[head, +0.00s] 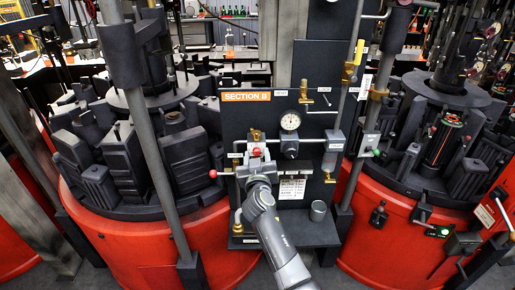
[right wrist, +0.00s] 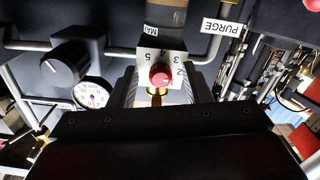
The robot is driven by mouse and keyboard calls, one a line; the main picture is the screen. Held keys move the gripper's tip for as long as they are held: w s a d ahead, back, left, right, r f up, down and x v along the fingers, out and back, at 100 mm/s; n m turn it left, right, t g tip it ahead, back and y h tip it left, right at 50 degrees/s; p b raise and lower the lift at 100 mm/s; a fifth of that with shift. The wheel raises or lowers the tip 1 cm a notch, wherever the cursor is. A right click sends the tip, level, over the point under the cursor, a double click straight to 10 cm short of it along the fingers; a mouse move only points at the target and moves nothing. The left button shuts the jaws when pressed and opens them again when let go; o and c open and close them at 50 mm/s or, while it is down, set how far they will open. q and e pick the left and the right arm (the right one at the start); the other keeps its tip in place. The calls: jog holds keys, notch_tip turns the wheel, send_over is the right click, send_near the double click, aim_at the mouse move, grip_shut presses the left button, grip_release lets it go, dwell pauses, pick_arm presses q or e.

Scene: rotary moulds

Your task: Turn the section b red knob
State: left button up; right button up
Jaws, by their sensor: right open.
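The red knob (head: 256,152) sits on the dark panel under the orange SECTION B sign (head: 246,97). My right gripper (head: 255,163) is in front of the panel at the knob, reaching up from below. In the right wrist view the red knob (right wrist: 160,75) is on a white numbered dial plate (right wrist: 162,66), with brass below it. The open fingers of the right gripper (right wrist: 161,90) stand to either side of the knob; I cannot tell whether they touch it. My left gripper is not in view.
A round gauge (head: 290,121) and a white label card (head: 292,187) are on the panel right of the knob. A black knob (right wrist: 63,63) and a PURGE label (right wrist: 222,27) flank it in the wrist view. Red rotary moulds (head: 150,240) stand on both sides.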

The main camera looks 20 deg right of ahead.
jog(key=shift+r, duration=0.1)
jog(key=shift+a, duration=0.1)
jog(key=shift+s, duration=0.1)
jog(key=shift+c, duration=0.6)
grip_shut()
